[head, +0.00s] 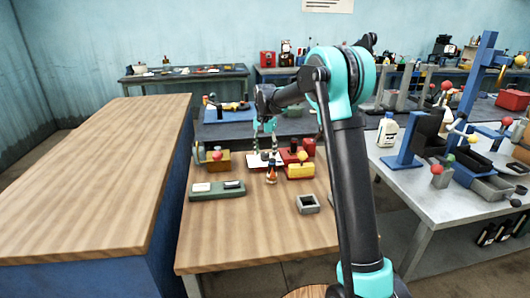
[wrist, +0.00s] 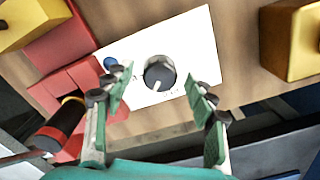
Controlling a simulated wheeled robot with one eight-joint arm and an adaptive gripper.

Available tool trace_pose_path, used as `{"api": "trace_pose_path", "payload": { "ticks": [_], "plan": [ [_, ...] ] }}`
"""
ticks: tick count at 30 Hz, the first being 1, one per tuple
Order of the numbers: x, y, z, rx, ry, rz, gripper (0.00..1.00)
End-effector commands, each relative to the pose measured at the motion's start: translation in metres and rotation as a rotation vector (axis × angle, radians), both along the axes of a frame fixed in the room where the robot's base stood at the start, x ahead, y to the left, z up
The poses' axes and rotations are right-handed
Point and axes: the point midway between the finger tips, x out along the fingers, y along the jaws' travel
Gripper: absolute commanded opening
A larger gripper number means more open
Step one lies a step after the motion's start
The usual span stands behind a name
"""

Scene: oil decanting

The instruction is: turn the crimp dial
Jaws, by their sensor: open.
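The crimp dial (wrist: 159,73) is a round dark grey knob with a light pointer line. It sits on a white panel (wrist: 190,38) with small markings, and a blue round button or lamp (wrist: 111,63) is beside it. My gripper (wrist: 163,85) is open, with one green-padded finger on each side of the dial and visible gaps between fingers and knob. In the head view my gripper (head: 267,152) points down above the white panel (head: 254,160) on the wooden table. The dial cannot be made out in the head view.
On the wooden table (head: 240,230) stand a small bottle (head: 271,172), a green tray (head: 217,190) and a grey open box (head: 307,203). The table's front is mostly clear.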

Motion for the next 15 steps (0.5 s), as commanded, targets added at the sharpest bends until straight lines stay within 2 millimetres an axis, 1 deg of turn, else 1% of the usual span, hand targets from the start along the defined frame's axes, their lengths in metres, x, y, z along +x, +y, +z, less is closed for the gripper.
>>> {"api": "trace_pose_path", "payload": {
  "ticks": [4,5,15],
  "plan": [
    [0.0000,0.0000,0.0001,0.000,0.000,0.000,0.56],
    [0.0000,0.0000,0.0001,0.000,0.000,0.000,0.55],
    [-0.0001,0.0000,0.0003,0.000,0.000,0.000,0.13]
  ]
}}
